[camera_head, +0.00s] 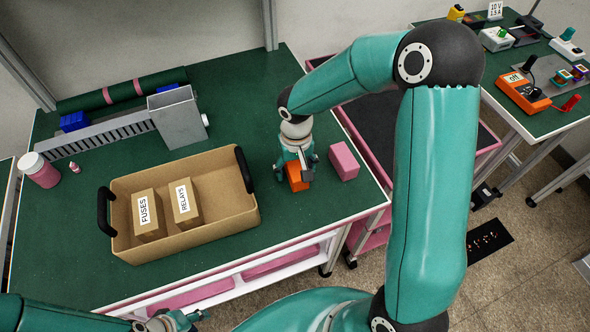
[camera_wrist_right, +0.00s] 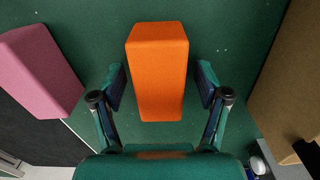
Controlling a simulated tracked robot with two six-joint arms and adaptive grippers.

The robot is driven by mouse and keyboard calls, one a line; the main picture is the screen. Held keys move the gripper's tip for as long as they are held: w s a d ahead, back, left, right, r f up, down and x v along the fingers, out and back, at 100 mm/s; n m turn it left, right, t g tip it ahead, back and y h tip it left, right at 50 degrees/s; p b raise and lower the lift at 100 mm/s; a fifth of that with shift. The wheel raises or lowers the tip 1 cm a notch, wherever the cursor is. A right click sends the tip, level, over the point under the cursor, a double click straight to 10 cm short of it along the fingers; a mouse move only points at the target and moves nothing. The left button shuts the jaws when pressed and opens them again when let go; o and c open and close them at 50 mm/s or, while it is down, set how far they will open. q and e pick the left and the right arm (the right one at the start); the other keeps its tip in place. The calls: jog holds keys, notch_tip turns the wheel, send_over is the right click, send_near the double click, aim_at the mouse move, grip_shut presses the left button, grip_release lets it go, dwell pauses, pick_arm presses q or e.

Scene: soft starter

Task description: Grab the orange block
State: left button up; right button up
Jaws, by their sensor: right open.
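The orange block (camera_head: 294,178) stands on the green table top near its right edge. My right gripper (camera_head: 296,169) is directly above it, pointing down. In the right wrist view the orange block (camera_wrist_right: 158,72) lies between the two open fingers (camera_wrist_right: 160,88), with a gap on each side. The fingers do not appear to touch it. My left gripper (camera_head: 172,322) shows only in part at the bottom edge of the head view, away from the block; its fingers are too small and cut off to judge.
A pink block (camera_head: 343,160) stands just right of the orange block. A tan tray (camera_head: 232,186) with boxes marked FUSES (camera_head: 147,222) and RELAYS (camera_head: 184,205) is to the left. The front right table area is clear.

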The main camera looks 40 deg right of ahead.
jog(key=shift+c, duration=0.2)
jog(key=c, duration=1.3)
jog(key=shift+o, duration=0.2)
jog(key=shift+r, duration=0.2)
